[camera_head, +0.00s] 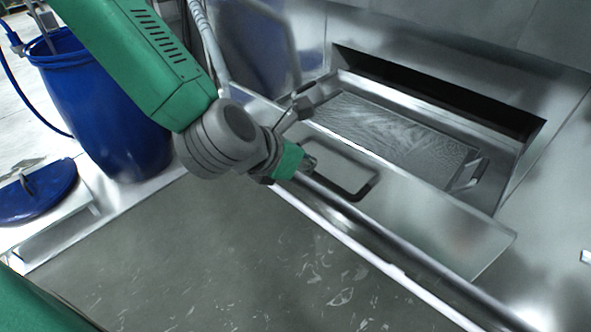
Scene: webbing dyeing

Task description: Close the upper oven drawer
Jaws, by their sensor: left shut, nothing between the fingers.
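The upper oven drawer (425,215) is a metal drawer that stands pulled out, with a dark gap (440,95) behind it in the oven wall. A textured grey tray (400,135) lies in it. My left gripper (308,163) is shut and empty at the drawer's left front end, close to a dark rectangular frame (368,188) on the front. I cannot tell whether it touches the drawer. My left arm covers part of the drawer's left end. My right gripper is not in view.
A long metal rail (430,268) runs below the drawer front. A blue barrel (100,105) and a blue lid (38,190) stand at the left.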

